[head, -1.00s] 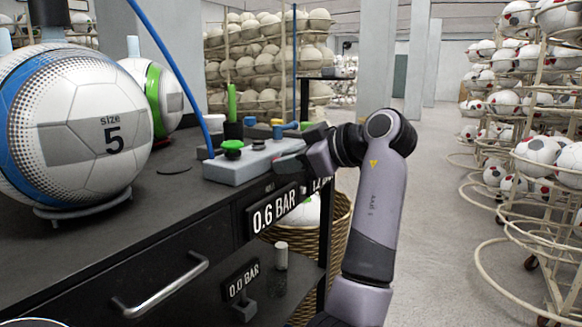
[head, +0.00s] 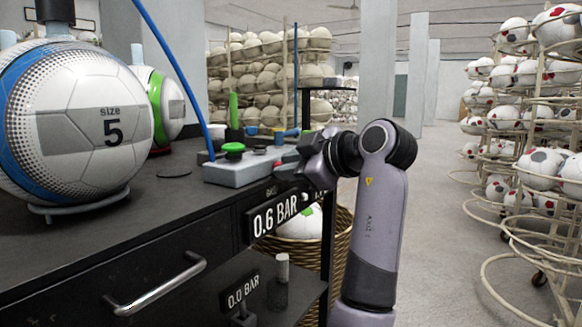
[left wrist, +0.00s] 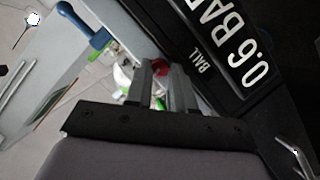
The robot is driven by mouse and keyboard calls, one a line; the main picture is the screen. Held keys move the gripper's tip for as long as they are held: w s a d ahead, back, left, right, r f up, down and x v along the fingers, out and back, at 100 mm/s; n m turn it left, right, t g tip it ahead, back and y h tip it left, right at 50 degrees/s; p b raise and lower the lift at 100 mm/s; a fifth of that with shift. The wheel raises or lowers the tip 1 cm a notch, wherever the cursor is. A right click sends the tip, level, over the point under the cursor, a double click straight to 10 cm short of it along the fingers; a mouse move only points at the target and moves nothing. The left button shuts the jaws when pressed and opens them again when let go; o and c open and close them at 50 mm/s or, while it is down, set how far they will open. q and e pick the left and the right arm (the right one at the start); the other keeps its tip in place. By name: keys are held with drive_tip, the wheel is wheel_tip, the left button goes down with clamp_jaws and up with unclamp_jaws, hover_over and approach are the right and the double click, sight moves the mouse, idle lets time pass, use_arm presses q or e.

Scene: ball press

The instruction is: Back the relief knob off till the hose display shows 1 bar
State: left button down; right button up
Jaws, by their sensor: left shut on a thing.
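My left gripper (head: 297,169) is at the right end of the grey control block (head: 228,174) on the bench. In the left wrist view its two fingers (left wrist: 164,88) are close together, with a small red part (left wrist: 160,70), apparently the relief knob, mostly hidden between them. The display marked BALL (head: 276,217) reads 0.6 BAR; it also shows in the left wrist view (left wrist: 232,50). I cannot make out a hose display. My right gripper is not in view.
A green button (head: 233,148) tops the block. A size 5 ball (head: 75,130) stands at the left. A lower display (head: 243,290) reads 0.0 BAR. A wicker basket (head: 338,250) stands under the bench end. Ball racks (head: 540,150) line the right; the floor between is clear.

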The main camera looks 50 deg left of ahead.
use_arm(q)
drive_tip(key=c, duration=1)
unclamp_jaws()
drive_tip(key=shift+o, duration=0.2)
drive_tip(key=v, duration=0.7)
drive_tip(key=shift+d+p, duration=0.15)
drive_tip(key=shift+p, duration=0.3)
drive_tip(key=shift+r, duration=0.1)
